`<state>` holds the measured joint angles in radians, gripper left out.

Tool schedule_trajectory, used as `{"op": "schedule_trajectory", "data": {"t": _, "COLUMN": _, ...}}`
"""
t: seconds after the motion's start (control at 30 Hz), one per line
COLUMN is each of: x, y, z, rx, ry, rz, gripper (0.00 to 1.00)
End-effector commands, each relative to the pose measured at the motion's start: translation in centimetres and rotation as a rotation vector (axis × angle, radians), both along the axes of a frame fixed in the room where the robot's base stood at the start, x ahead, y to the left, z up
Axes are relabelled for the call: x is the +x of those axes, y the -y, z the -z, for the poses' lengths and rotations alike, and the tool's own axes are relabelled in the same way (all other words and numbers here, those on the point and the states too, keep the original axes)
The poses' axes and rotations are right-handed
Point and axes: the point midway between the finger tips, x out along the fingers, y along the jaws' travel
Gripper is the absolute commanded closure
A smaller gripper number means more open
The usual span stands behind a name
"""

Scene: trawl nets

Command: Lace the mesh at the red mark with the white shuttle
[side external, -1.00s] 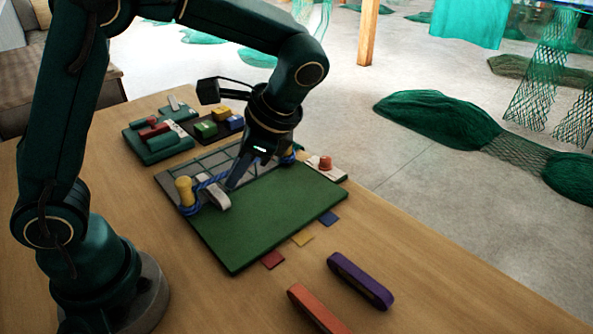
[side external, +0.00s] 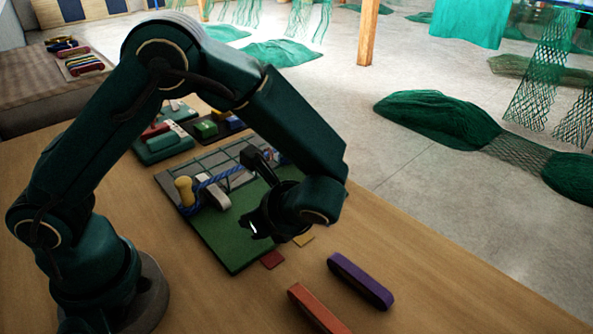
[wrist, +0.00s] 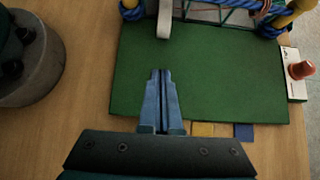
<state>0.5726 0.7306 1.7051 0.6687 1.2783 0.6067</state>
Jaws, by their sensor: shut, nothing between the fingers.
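The white shuttle (side external: 213,192) lies at the near left part of the mesh, beside the blue cord (side external: 204,184). In the wrist view, the shuttle (wrist: 165,18) reaches from the cord onto the green board (wrist: 215,80). The mesh (side external: 228,160) is partly hidden by my arm in the side view and mostly cut off in the wrist view. I cannot make out a red mark on it clearly. My gripper (wrist: 160,73) is shut and empty above the board, apart from the shuttle. It also shows in the side view (side external: 254,232).
A yellow post (side external: 184,190) stands at the mesh's left end. A box with a red button (wrist: 301,69) sits beside the board. Red (side external: 272,259) and yellow (side external: 304,239) tabs line the near edge. Purple (side external: 360,281) and orange (side external: 318,307) shuttles lie on the table.

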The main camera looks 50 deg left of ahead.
Motion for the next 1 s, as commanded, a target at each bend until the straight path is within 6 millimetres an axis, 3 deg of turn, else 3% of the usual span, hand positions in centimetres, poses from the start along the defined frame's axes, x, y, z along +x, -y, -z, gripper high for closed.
{"op": "schedule_trajectory", "data": {"t": 0.1, "x": -0.1, "y": -1.8, "z": 1.7, "rx": 0.003, "ry": -0.006, "rz": -0.003, "gripper": 1.00}}
{"op": "schedule_trajectory", "data": {"t": 0.3, "x": 0.0, "y": -4.5, "z": 1.4, "rx": -0.001, "ry": 0.000, "rz": -0.003, "gripper": 1.00}}
{"op": "schedule_trajectory", "data": {"t": 0.83, "x": 0.0, "y": -5.6, "z": 1.4, "rx": -0.001, "ry": 0.001, "rz": -0.001, "gripper": 1.00}}
{"op": "schedule_trajectory", "data": {"t": 1.0, "x": 0.0, "y": -7.7, "z": 1.4, "rx": 0.000, "ry": 0.002, "rz": -0.005, "gripper": 1.00}}
